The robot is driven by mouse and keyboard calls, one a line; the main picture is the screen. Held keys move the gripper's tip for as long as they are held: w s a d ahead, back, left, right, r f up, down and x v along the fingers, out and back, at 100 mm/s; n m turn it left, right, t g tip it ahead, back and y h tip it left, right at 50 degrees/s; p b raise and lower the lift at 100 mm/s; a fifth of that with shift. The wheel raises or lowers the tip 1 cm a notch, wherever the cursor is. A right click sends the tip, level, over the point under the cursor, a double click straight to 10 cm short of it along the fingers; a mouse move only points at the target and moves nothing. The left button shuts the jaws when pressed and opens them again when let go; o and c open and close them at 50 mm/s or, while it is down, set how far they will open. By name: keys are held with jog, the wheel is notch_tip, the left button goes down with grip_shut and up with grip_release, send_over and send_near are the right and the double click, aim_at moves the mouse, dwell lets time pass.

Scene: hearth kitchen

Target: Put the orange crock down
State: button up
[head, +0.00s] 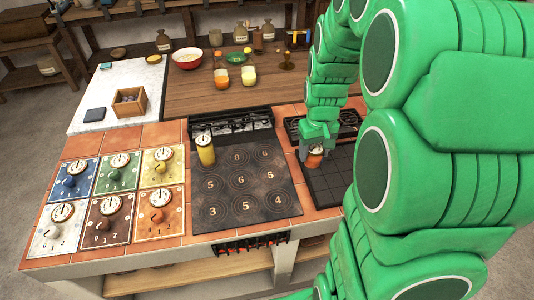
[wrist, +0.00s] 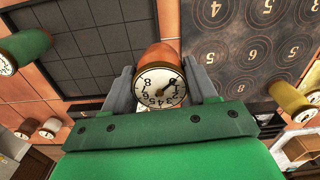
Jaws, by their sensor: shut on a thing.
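The orange crock (head: 315,161), with a pale dial on its top, is between the fingers of my gripper (head: 313,148). In the wrist view the crock (wrist: 160,56) shows its numbered dial facing the camera, with a grey finger of my gripper (wrist: 160,88) on each side. The gripper is shut on it. In the head view it appears near the back left of the black gridded plate (head: 335,190). I cannot tell whether its base touches a surface.
A numbered dark hob (head: 240,205) lies left of the gridded plate, with a yellow crock (head: 205,152) at its back left. Coloured dial panels (head: 110,210) fill the left counter. Bowls and jars stand on the wooden counter (head: 190,95) behind. A tile strip separates hob and plate.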

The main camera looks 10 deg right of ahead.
jog(key=w+a+r+n, duration=0.1)
jog(key=w+a+r, duration=0.1)
jog(key=a, duration=0.8)
jog(key=shift+w+a+f, duration=0.1)
jog(key=shift+w+f, duration=1.55)
jog(key=shift+w, duration=0.75)
jog(key=shift+w+a+f, duration=0.15)
jog(key=shift+w+f, duration=1.45)
jog(key=shift+w, duration=0.8)
jog(key=shift+w+a+f, duration=0.1)
jog(key=shift+w+f, duration=1.55)
jog(key=shift+w, duration=0.75)
jog(key=shift+f, duration=1.55)
jog(key=o, duration=1.3)
jog(key=shift+f, duration=0.1)
jog(key=shift+c, duration=0.2)
